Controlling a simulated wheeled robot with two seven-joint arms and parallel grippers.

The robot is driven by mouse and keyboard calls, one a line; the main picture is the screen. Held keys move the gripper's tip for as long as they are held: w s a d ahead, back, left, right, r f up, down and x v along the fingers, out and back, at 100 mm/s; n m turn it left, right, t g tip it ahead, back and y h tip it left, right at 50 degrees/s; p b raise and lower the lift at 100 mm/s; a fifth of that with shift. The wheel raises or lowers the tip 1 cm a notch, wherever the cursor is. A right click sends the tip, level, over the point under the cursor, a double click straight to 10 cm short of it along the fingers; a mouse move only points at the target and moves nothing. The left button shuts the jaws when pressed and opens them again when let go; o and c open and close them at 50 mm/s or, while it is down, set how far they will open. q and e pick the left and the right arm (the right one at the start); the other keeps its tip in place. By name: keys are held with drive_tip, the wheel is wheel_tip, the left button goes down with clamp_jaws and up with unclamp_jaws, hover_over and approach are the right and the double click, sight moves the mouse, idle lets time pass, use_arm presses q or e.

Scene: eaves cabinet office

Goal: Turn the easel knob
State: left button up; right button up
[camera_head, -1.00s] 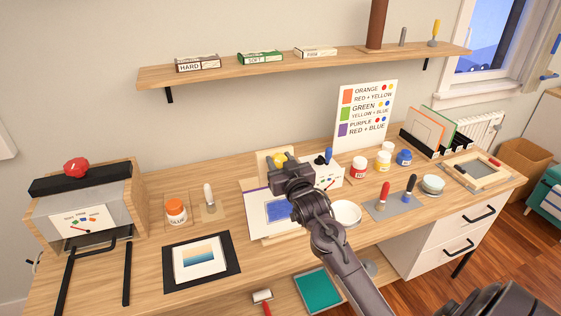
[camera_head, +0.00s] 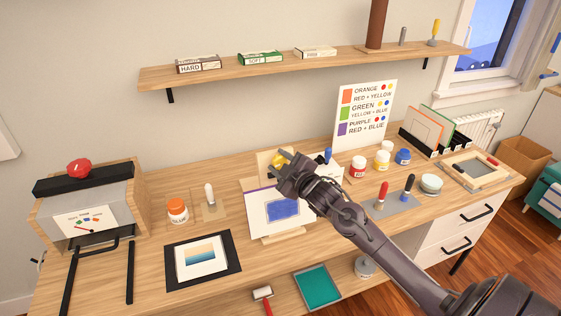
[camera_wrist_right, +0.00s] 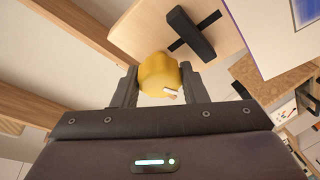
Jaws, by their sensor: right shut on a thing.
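The yellow easel knob (camera_wrist_right: 158,74) sits between the two fingers of my right gripper (camera_wrist_right: 158,84) in the right wrist view, with a small white pointer mark on its near side. The knob (camera_head: 278,161) also shows in the head view, partly hidden by my right gripper (camera_head: 284,161). The gripper is shut on it. The easel (camera_head: 266,158) has a pale wooden back and stands on the desk, holding a white sheet with a blue square (camera_head: 263,225). My left gripper is not in view.
Right of the easel stand paint jars (camera_head: 382,160) and a colour chart (camera_head: 365,115). A grey mat (camera_head: 398,203) with two handled tools lies to the right. A shelf (camera_head: 300,66) hangs above.

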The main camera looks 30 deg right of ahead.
drive_tip(key=n+g+y, duration=0.1)
drive_tip(key=n, duration=0.5)
drive_tip(key=n+g, duration=0.1)
drive_tip(key=n, duration=0.1)
drive_tip(key=shift+n, duration=0.4)
drive_tip(key=shift+a+n+b, duration=0.1)
drive_tip(key=shift+n+b, duration=0.2)
drive_tip(key=shift+n, duration=0.3)
drive_tip(key=shift+w+d, duration=0.1)
drive_tip(key=shift+d, duration=0.15)
